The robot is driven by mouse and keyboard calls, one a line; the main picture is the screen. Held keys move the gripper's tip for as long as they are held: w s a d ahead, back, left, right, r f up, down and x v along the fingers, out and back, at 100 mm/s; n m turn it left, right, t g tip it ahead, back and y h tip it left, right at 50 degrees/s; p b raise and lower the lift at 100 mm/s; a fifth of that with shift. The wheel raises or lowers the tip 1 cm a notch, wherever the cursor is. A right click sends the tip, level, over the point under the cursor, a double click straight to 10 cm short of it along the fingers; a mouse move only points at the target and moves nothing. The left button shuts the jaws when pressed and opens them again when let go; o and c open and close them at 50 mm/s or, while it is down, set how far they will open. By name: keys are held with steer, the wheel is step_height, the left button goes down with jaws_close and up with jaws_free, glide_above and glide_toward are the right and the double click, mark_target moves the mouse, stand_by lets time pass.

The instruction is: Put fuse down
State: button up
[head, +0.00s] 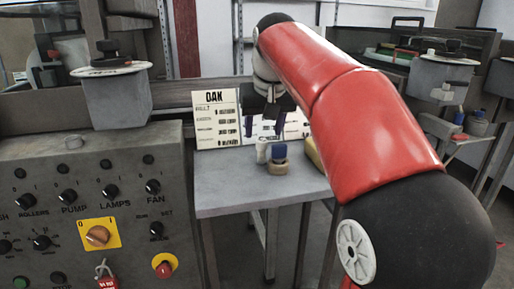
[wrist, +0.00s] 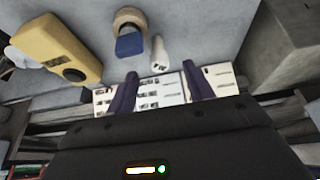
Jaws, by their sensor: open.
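The fuse, a small white cylinder (head: 262,151), is on the grey side table (head: 232,203), and it also shows in the wrist view (wrist: 159,55). In the head view it looks upright. My gripper (head: 264,122) is above the table in front of the OAK card, its two dark purple fingers apart with nothing between them. In the wrist view the fingers (wrist: 161,88) are apart and the fuse lies beyond their tips, clear of them. The fuse's base is hard to make out.
Beside the fuse stand a tan roll with a blue part (wrist: 129,42) and a yellow meter (wrist: 55,48). The OAK card (head: 217,117) stands at the table's back. A control panel (head: 95,215) is at the left. The table's front left is bare.

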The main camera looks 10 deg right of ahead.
mark_target(262, 140)
steer(key=shift+w+r, duration=0.1)
steer(key=shift+w, duration=0.95)
steer(key=x, duration=0.2)
steer(key=b+x, duration=0.1)
steer(key=x, duration=0.2)
steer(key=s+x, duration=0.1)
steer(key=x, duration=0.1)
steer(key=shift+w+d+f, duration=0.1)
steer(key=shift+f, duration=0.4)
jaws_close()
steer(key=shift+r, duration=0.15)
